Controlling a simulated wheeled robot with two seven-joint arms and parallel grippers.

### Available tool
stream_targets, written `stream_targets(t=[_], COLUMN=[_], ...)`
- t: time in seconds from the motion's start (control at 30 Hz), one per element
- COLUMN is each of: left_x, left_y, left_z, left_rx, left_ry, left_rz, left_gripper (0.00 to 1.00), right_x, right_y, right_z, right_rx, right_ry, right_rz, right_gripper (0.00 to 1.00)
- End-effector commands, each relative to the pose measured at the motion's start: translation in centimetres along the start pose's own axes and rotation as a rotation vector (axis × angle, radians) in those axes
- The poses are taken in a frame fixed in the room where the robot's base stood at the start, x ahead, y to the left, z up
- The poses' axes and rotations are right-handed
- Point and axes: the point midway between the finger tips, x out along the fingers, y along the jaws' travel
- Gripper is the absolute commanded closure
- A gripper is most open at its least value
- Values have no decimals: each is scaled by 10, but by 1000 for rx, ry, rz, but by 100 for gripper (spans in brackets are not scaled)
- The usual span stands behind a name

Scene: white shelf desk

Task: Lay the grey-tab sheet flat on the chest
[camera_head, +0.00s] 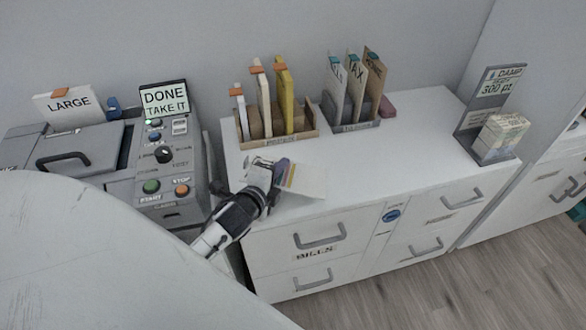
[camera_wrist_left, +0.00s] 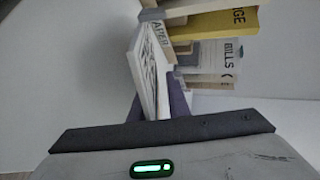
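The chest (camera_head: 400,180) is a white drawer unit with a flat top, in the middle of the head view. My left gripper (camera_head: 276,173) is over the left front part of its top. It is shut on a pale sheet (camera_head: 308,181), which sticks out to the right of the fingers at the front edge of the chest top. In the left wrist view the sheet (camera_wrist_left: 148,72) stands edge-on between the purple fingers, with dark print on its face. I cannot make out a grey tab or whether the sheet touches the top. My right gripper is not in view.
A stand with a card stack (camera_head: 501,136) is at right. A grey machine (camera_head: 160,172) stands left. The right front top is clear.

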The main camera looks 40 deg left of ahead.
Motion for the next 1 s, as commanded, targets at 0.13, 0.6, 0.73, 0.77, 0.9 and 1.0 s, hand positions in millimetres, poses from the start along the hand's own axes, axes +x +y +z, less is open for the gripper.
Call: stream_targets(t=[0.13, 0.6, 0.73, 0.77, 0.9, 1.0], left_x=[-17, -25, -40, -44, -62, -71], left_y=[0, -3, -20, -24, -44, -53], left_z=[0, 0, 0, 0, 0, 0], left_rx=[0, 1, 2, 2, 2, 1], left_ry=[1, 1, 2, 3, 2, 2], left_rz=[0, -3, -5, -5, -3, -3], left_gripper=[85, 85, 85, 85, 85, 85], right_x=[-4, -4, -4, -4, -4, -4], right_y=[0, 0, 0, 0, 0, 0], right_z=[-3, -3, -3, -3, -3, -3], right_rx=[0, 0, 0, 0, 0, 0], right_ry=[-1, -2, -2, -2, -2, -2], right_rz=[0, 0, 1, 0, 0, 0], right_gripper=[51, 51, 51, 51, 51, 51])
